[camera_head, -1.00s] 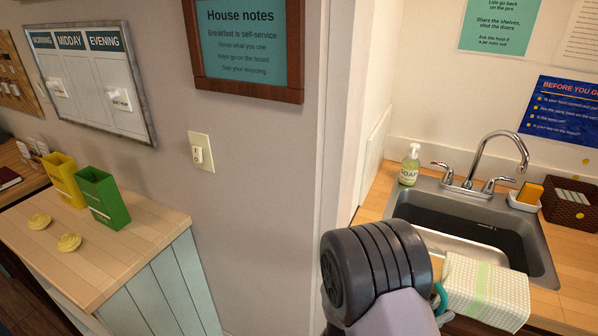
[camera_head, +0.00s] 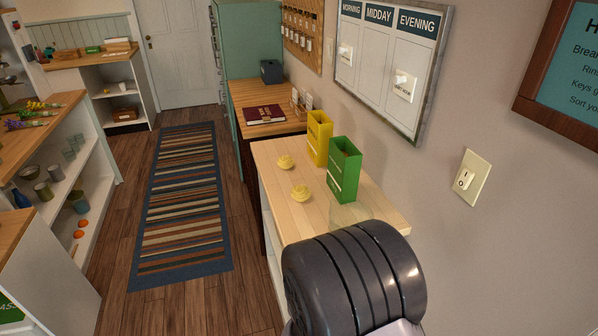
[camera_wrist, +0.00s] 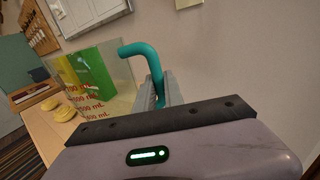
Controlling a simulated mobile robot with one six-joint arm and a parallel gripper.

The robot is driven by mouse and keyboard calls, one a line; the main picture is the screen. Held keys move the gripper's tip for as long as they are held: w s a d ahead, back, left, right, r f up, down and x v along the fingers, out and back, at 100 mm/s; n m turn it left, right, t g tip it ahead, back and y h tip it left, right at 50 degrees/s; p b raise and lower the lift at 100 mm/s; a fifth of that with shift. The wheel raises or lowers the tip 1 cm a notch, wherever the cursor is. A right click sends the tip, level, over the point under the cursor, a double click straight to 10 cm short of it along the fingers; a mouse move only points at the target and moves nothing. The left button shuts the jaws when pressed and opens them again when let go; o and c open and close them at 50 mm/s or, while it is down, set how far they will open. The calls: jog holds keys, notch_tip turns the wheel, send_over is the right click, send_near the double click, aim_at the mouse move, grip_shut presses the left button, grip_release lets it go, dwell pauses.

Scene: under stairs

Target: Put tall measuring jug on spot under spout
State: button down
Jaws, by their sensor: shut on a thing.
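The tall measuring jug (camera_wrist: 88,103) is clear, with red mL marks and a teal handle (camera_wrist: 139,49). In the wrist view my gripper (camera_wrist: 166,93) is shut on the handle, and the jug stands out to the left of the fingers. In the head view a faint clear part of the jug (camera_head: 349,214) shows just above my dark arm link, which hides my gripper and most of the jug. I cannot tell how far the jug is from the counter behind it. The spout and the spot under it are out of view.
A wall with a light switch (camera_head: 469,178) is at right. A striped rug (camera_head: 187,205) lies on open floor between this counter and the left shelves (camera_head: 68,178).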

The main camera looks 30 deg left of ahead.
jog(key=a, duration=0.2)
jog(key=a+y, duration=0.1)
jog(key=shift+w+r+n, duration=0.1)
jog(key=shift+w+n, duration=0.2)
jog(key=shift+w, duration=0.05)
jog(key=shift+w+a+f+b, duration=0.9)
jog(key=shift+w+a, duration=0.3)
jog(key=shift+w, duration=0.95)
jog(key=shift+w+a+f+b, duration=0.7)
jog(key=shift+w+a+b, duration=0.4)
jog(key=shift+w, duration=1.05)
jog(key=shift+w+a+f+b, duration=0.8)
jog(key=shift+w+a, duration=0.5)
jog(key=shift+w, duration=0.85)
jog(key=shift+f, duration=0.2)
jog(key=c, duration=1.4)
grip_release()
jog(key=shift+c, duration=0.2)
